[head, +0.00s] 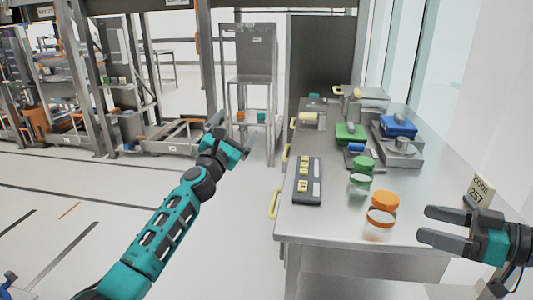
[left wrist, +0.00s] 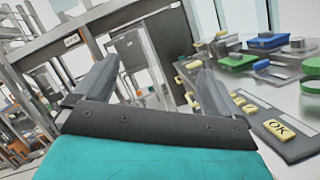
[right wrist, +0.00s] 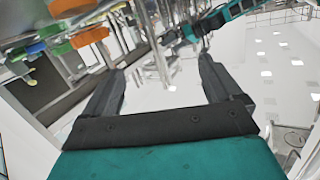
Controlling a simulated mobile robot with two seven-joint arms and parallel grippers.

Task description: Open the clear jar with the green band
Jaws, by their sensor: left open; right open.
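The clear jar with the green band (head: 360,181) stands upright on the steel table, around the middle of its top. Its green lid (head: 363,163) appears to sit on top. A similar clear jar with an orange band and orange lid (head: 382,200) stands nearer, to its right. My left gripper (head: 235,132) is open and empty, in the air left of the table and well apart from the jar. My right gripper (head: 425,224) is open and empty near the table's right front, right of the orange-lidded jar, its fingers pointing left.
A grey button panel (head: 307,181) with yellow keys lies left of the jars. A green block (head: 350,132) and a blue item (head: 398,126) on a grey scale stand behind. A code sign (head: 481,191) stands at the right edge. The table's front left (head: 310,222) is clear.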

